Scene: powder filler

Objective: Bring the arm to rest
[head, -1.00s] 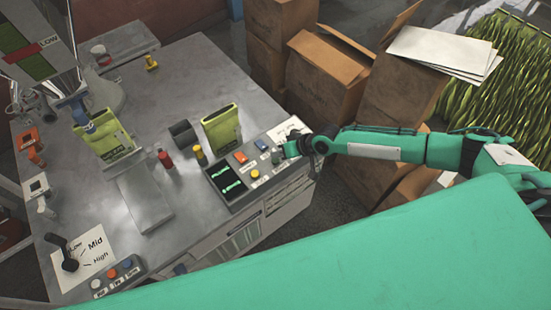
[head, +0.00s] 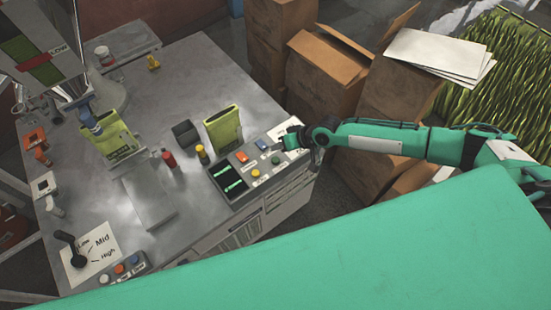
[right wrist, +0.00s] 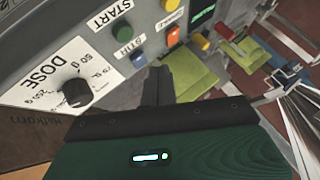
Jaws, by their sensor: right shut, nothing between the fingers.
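My right arm (head: 375,143) reaches in from the right in the head view. Its gripper (head: 287,133) is over the right end of the button panel (head: 238,194), near the white dial label. The right wrist view shows the shut, empty dark fingers (right wrist: 156,86) between the black DOSE knob (right wrist: 77,92) and the panel's buttons. I cannot tell whether they touch the panel. My left gripper is out of view.
A green pouch (head: 223,129) stands behind the panel; another (head: 116,140) is under the filler (head: 45,48). Cardboard boxes (head: 327,80) stand beyond the table, near the arm.

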